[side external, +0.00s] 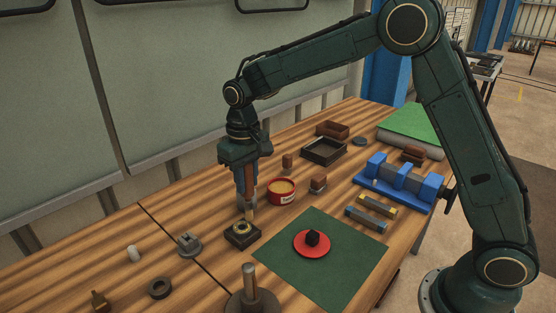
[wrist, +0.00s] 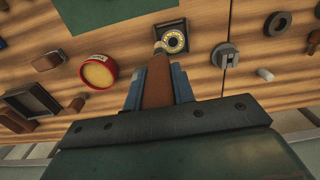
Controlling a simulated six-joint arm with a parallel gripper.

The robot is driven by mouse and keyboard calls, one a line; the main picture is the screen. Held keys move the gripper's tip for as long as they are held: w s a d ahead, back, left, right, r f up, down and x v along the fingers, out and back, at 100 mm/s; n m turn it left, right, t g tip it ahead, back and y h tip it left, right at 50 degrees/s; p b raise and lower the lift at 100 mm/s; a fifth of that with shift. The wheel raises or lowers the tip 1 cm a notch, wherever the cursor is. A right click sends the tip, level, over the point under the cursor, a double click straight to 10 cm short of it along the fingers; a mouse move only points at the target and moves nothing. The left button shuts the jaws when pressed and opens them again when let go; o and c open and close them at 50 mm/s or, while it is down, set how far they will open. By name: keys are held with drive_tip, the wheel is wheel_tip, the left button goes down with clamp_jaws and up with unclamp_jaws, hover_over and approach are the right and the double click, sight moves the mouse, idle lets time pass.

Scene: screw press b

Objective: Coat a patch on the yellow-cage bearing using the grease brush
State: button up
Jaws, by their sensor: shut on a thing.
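My gripper (side external: 246,203) is shut on the brown handle of the grease brush (side external: 249,190), which points down. The brush handle (wrist: 157,88) also shows between the fingers in the wrist view. The yellow-cage bearing (side external: 242,230) lies in a dark square holder (side external: 242,240) directly below the gripper. In the wrist view, the brush's pale tip overlaps the left edge of the bearing (wrist: 173,40). I cannot tell whether the bristles touch it, or whether there is grease on it. The red tin of yellow grease (side external: 281,191) stands open behind the holder; it also shows in the wrist view (wrist: 98,72).
A grey slotted disc (side external: 189,245) and a dark ring (side external: 159,288) are to the left. A green mat (side external: 318,270) with a red dish (side external: 311,244) is to the right. A metal post (side external: 250,285) stands in front. A blue fixture (side external: 400,183) is farther right.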

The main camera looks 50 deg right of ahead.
drive_tip(key=shift+a, duration=2.6)
drive_tip(key=shift+f, duration=0.65)
drive_tip(key=shift+d, duration=0.1)
drive_tip(key=shift+d+r, duration=0.1)
drive_tip(key=shift+d, duration=2.05)
drive_tip(key=shift+a, duration=0.1)
drive_tip(key=shift+a+f, duration=0.2)
drive_tip(key=shift+a, duration=1.95)
